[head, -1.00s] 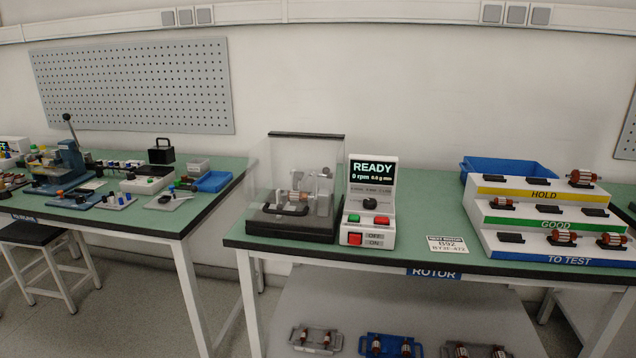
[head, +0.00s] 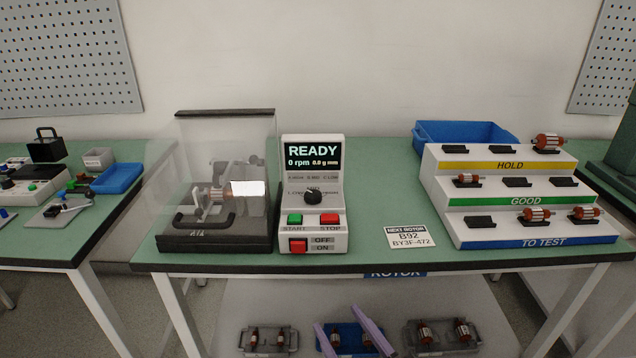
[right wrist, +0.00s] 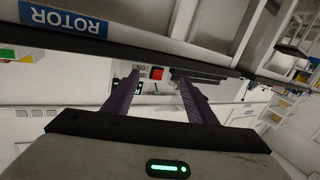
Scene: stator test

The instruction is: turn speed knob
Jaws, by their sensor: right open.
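The speed knob (head: 313,197) is a round black knob on the sloped face of the white control unit (head: 337,238). It sits above the green START and red STOP buttons, and its pointer is too small to read. The screen (head: 313,155) reads READY and 0 rpm. My right gripper (head: 337,316) shows as two purple fingers below the table's front edge, in front of the lower shelf, well short of the knob. In the right wrist view the gripper (right wrist: 160,77) is open and empty, with the red switch (right wrist: 157,72) visible between its fingers. My left gripper is not in view.
A clear-covered rotor tester (head: 222,190) stands left of the control unit. A stepped rotor rack (head: 515,220) and blue bin (head: 465,138) stand to the right. A card (head: 410,238) lies between. The table's dark front edge (head: 470,264) is above my right gripper.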

